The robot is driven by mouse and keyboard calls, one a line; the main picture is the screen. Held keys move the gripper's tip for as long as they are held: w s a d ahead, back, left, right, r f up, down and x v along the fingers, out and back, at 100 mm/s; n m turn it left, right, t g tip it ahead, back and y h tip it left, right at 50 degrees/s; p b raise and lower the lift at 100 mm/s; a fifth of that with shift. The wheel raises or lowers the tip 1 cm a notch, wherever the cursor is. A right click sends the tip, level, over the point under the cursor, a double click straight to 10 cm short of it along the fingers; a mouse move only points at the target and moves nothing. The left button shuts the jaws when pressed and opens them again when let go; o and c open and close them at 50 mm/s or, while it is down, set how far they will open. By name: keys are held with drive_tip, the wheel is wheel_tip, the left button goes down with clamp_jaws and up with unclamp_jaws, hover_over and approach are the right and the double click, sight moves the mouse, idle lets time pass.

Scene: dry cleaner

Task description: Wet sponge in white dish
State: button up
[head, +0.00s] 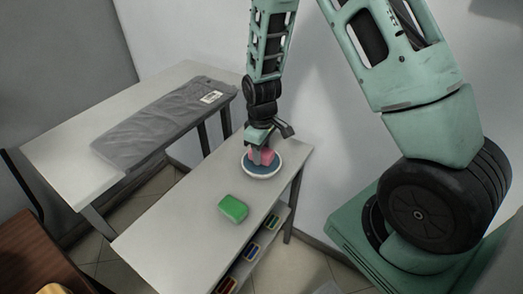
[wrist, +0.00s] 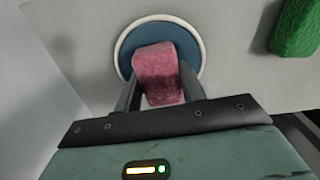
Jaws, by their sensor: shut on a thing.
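A pink sponge (head: 268,157) is held between the fingers of my gripper (head: 262,159). The wrist view also shows the sponge (wrist: 157,68), with a lighter upper part and a darker red part nearer the gripper (wrist: 160,92). The round white dish (head: 262,177) has a blue inside and stands near the far end of the white table. In the wrist view the dish (wrist: 121,50) lies behind the sponge, which is over its blue middle. I cannot tell whether the sponge touches the dish. The sponge hides part of the dish's inside.
A green block (head: 233,208) lies on the white table (head: 180,235), left of and nearer than the dish. A second table (head: 75,165) at the left bears a grey wrapped garment (head: 160,125). Small coloured items sit on a shelf below. A wall stands behind.

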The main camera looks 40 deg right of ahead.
drive_tip(key=shift+f, duration=0.5)
idle(1.2)
drive_tip(key=shift+r, duration=0.15)
wheel_tip(320, 180, up, 7)
drive_tip(key=p, duration=0.5)
drive_tip(key=shift+p, duration=0.4)
idle(0.4)
